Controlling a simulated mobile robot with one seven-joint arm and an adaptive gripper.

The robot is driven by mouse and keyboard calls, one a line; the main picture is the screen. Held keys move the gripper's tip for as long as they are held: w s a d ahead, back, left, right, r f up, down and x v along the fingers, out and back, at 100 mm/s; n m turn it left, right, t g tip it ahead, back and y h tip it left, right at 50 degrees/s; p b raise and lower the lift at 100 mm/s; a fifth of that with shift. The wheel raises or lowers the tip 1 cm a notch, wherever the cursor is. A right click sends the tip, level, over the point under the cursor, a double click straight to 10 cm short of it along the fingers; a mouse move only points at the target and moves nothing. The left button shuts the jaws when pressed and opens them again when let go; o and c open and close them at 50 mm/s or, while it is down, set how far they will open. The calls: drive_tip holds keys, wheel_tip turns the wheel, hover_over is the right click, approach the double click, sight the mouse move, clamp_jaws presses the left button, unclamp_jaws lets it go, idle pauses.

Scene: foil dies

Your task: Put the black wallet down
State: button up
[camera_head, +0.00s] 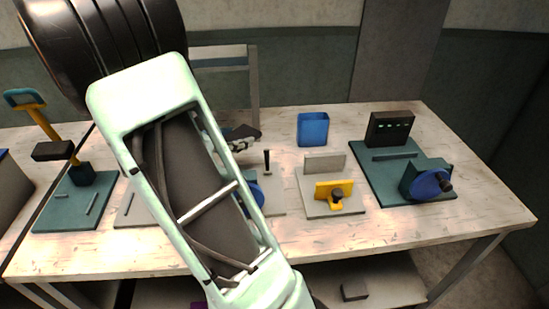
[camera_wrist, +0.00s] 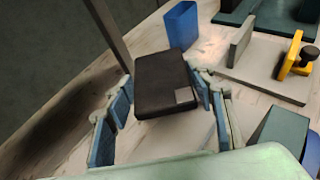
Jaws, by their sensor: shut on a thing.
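The black wallet (camera_wrist: 166,80) is a flat dark block with a small grey patch near one corner. In the wrist view it sits between the fingers of my gripper (camera_wrist: 165,98), which is shut on it. The wallet appears to be held above the wooden table (camera_wrist: 62,128); I cannot tell the exact gap. In the head view my arm covers most of the gripper, and only part of it (camera_head: 243,138) shows at the arm's right side, with a dark piece that may be the wallet.
A blue open bin (camera_head: 313,129) stands at the back of the table. Right of the arm are a grey fixture with a yellow clamp (camera_head: 334,193) and a teal fixture with a blue disc (camera_head: 427,184). A teal press with a yellow lever (camera_head: 75,200) stands left. Bare wood surrounds the bin.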

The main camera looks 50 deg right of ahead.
drive_tip(key=w+f+x, duration=0.1)
drive_tip(key=w+x, duration=0.1)
drive_tip(key=x, duration=0.9)
hover_over(263, 153)
drive_tip(key=f, duration=0.2)
drive_tip(key=a+f, duration=0.1)
drive_tip(key=shift+s+f, duration=0.1)
drive_tip(key=shift+f, duration=0.3)
drive_tip(key=f, duration=0.1)
drive_tip(key=d+f, duration=0.1)
drive_tip(key=f, duration=0.1)
drive_tip(key=shift+f, duration=0.55)
drive_tip(key=shift+f, duration=0.1)
drive_tip(key=o, duration=1.2)
drive_tip(key=shift+c, duration=0.2)
